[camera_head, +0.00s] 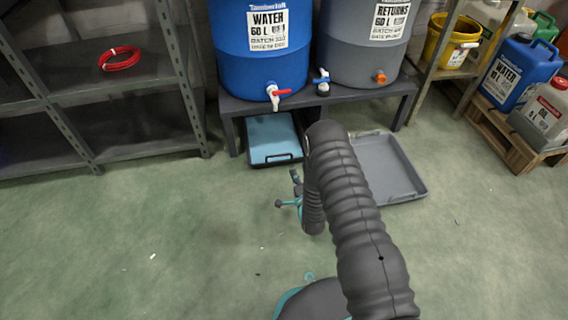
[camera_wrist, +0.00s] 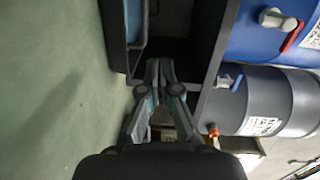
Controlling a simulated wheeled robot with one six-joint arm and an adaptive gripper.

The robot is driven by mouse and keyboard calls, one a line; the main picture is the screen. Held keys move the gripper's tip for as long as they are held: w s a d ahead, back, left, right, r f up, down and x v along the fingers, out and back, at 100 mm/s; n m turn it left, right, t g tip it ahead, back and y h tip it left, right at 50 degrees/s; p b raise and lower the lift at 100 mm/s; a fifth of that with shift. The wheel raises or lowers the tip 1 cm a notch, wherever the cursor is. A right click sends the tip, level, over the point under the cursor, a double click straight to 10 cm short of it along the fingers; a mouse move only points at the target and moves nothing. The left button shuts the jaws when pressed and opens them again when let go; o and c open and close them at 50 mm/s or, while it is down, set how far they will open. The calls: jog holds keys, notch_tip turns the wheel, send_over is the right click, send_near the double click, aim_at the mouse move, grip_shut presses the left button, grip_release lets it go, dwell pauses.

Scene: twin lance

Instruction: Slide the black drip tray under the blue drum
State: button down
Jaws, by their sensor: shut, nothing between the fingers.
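The black drip tray (camera_head: 274,159) has a dark rim and a light blue inside. It lies on the floor below the blue drum (camera_head: 232,32), its back part under the bench and its front edge showing near the bench's front. In the wrist view the tray (camera_wrist: 116,35) is at the top, cut off by the frame. The blue drum (camera_wrist: 250,40) is at the upper right there. My gripper (camera_wrist: 160,64) is shut and empty, close to the tray's near end; I cannot tell whether it touches. In the head view my gripper (camera_head: 296,179) is partly hidden by my arm.
The dark bench (camera_head: 225,108) also bears a grey drum (camera_head: 350,55). A grey tray (camera_head: 410,188) lies on the floor to the right, partly behind my arm. A metal shelf (camera_head: 70,130) stands left. A pallet with jugs (camera_head: 520,155) stands right. The front floor is clear.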

jog(key=shift+m+t+y, duration=0.3)
jog(key=shift+m, duration=0.2)
jog(key=s+f, duration=0.1)
jog(key=f, duration=0.1)
jog(key=s+f, duration=0.2)
jog(key=shift+a, duration=0.15)
jog(key=b+x, duration=0.2)
jog(key=x, duration=1.1)
jog(key=shift+w+a, duration=0.1)
jog(key=shift+w, duration=0.25)
